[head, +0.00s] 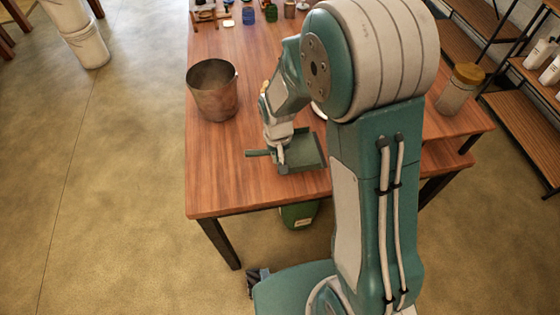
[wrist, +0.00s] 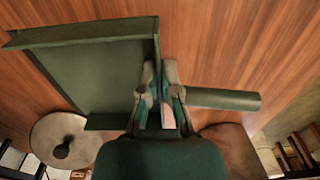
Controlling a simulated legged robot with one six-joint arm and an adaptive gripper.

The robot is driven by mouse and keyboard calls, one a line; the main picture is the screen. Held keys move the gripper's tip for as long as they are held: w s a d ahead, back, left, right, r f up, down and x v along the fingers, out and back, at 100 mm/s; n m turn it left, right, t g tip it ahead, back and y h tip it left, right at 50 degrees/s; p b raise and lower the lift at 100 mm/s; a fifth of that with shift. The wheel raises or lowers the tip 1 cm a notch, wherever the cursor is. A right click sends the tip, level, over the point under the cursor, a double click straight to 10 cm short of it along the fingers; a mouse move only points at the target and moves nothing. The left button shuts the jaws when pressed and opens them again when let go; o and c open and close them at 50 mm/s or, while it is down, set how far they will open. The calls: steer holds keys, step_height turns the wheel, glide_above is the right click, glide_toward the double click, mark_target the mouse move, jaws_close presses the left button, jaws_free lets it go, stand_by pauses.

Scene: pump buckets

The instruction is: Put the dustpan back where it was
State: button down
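The dark green dustpan (head: 304,153) is at the front part of the wooden table, its pan to the right and its handle (head: 258,153) pointing left. In the wrist view the pan (wrist: 95,75) fills the upper left and the handle (wrist: 225,98) runs to the right. My gripper (wrist: 160,72) has its fingers close together on either side of the pan's back wall, by the root of the handle. It appears shut on that wall. I cannot tell whether the dustpan touches the table. The arm hides part of it in the head view.
A copper-coloured bucket (head: 212,92) stands left of my gripper on the wooden table (head: 215,170). A jar with a wooden lid (head: 460,88) is at the right. Small jars stand at the back. A green container (head: 299,214) is below the table's front edge. The table's front left is clear.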

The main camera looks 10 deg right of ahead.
mark_target(276, 168)
steer(key=shift+w+f, duration=0.4)
steer(key=shift+f, duration=0.1)
steer(key=shift+w+a+f, duration=0.15)
steer(key=shift+w+f, duration=0.1)
steer(key=shift+f, duration=0.2)
step_height(276, 168, down, 2)
steer(key=shift+f, duration=0.2)
steer(key=shift+w+f, duration=0.1)
steer(key=shift+f, duration=0.3)
steer(key=shift+d, duration=0.3)
steer(key=c, duration=0.8)
jaws_free()
steer(key=shift+a, duration=0.3)
